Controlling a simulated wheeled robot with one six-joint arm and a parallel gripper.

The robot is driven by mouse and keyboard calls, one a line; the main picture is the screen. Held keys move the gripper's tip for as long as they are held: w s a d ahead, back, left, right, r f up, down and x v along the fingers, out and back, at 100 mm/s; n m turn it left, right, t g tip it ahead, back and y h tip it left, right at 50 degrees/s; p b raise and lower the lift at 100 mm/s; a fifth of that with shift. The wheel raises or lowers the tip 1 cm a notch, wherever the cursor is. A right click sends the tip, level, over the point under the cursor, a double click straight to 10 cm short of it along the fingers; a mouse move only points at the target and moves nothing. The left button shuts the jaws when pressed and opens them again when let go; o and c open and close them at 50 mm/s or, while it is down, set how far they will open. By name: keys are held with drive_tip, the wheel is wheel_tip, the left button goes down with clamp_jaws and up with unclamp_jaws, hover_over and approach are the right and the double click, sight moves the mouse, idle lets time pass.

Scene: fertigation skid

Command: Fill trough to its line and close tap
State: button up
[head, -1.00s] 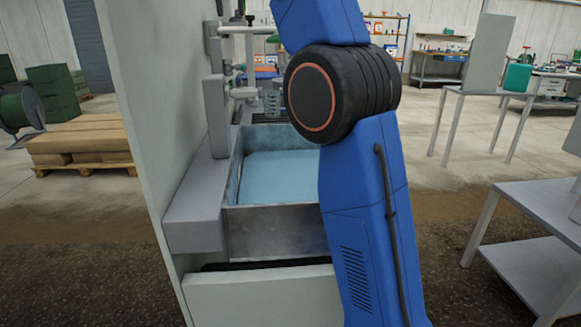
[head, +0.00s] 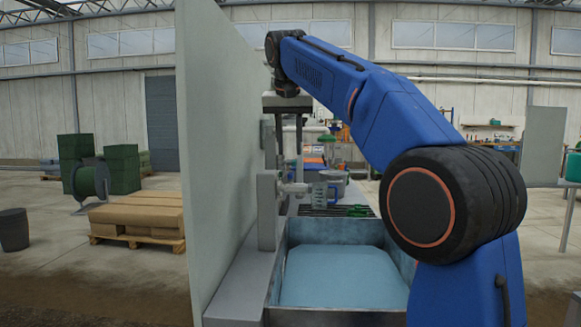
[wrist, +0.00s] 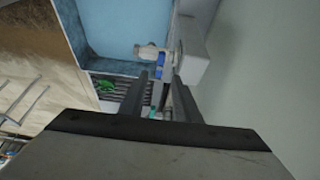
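The metal trough (head: 335,318) stands against the grey panel and holds pale blue water (head: 340,278). A fill line cannot be made out. The grey tap fitting (head: 297,188) is on the panel side, near the trough's far end. In the wrist view the fitting (wrist: 150,52) shows just beyond my fingertips. My gripper (head: 289,150) points down above and behind the fitting, its two dark fingers apart. In the wrist view my gripper (wrist: 160,85) is open, with pipework and a small teal part between or behind the fingers. Whether they touch anything is unclear.
The tall grey panel (head: 215,190) bounds the left side closely. A grate (head: 325,211) with a green object (head: 355,210) lies behind the trough.

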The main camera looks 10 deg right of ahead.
sight(291, 172)
drive_tip(key=x, duration=0.7)
clamp_jaws()
